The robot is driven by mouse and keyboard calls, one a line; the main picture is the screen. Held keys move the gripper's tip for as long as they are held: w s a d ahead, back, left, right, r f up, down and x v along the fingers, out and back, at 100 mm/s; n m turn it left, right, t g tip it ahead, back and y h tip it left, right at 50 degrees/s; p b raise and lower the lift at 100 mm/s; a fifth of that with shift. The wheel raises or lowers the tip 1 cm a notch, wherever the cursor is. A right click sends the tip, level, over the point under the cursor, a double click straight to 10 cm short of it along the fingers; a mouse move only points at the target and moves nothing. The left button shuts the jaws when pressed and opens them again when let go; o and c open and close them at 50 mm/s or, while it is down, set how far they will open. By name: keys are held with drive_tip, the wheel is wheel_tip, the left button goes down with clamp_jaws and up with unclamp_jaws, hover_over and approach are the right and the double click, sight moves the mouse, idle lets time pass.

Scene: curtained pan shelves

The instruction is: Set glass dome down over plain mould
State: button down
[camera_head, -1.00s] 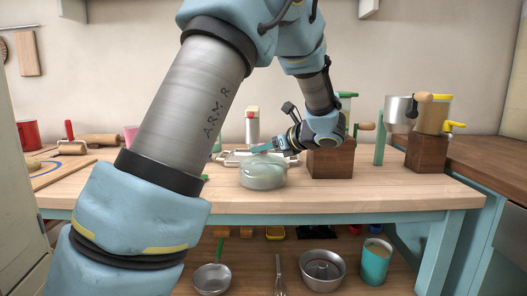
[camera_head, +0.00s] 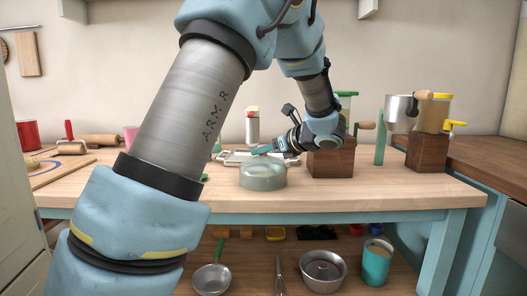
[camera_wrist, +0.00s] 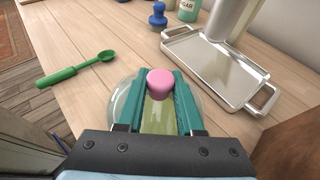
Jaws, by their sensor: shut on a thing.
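The clear glass dome (camera_head: 263,178) is at the front middle of the wooden worktop. Its pink knob (camera_wrist: 161,82) is between my gripper's teal fingers in the wrist view. My gripper (camera_head: 262,150) is shut on this knob, above the dome, and the arm reaches in from the right. The dome's clear glass (camera_wrist: 124,103) shows on both sides of the fingers. A pale yellow-green shape shows through the glass; I cannot tell whether it is the plain mould. The dome's lower rim is low, at or near the worktop; contact is not clear.
A silver tray (camera_wrist: 214,75) lies behind the dome, and a green spoon (camera_wrist: 75,68) lies to its left in the wrist view. A wooden block (camera_head: 330,162) stands close on the right. The worktop's front edge (camera_head: 300,208) is near the dome.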

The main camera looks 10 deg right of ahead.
drive_tip(key=shift+c, duration=2.3)
unclamp_jaws()
drive_tip(key=shift+c, duration=0.3)
drive_tip(key=c, duration=0.3)
drive_tip(key=shift+c, duration=0.2)
drive_tip(key=shift+s, duration=0.1)
drive_tip(key=shift+s+d+r, duration=0.25)
drive_tip(key=shift+s+d, duration=0.15)
drive_tip(key=shift+s, duration=0.1)
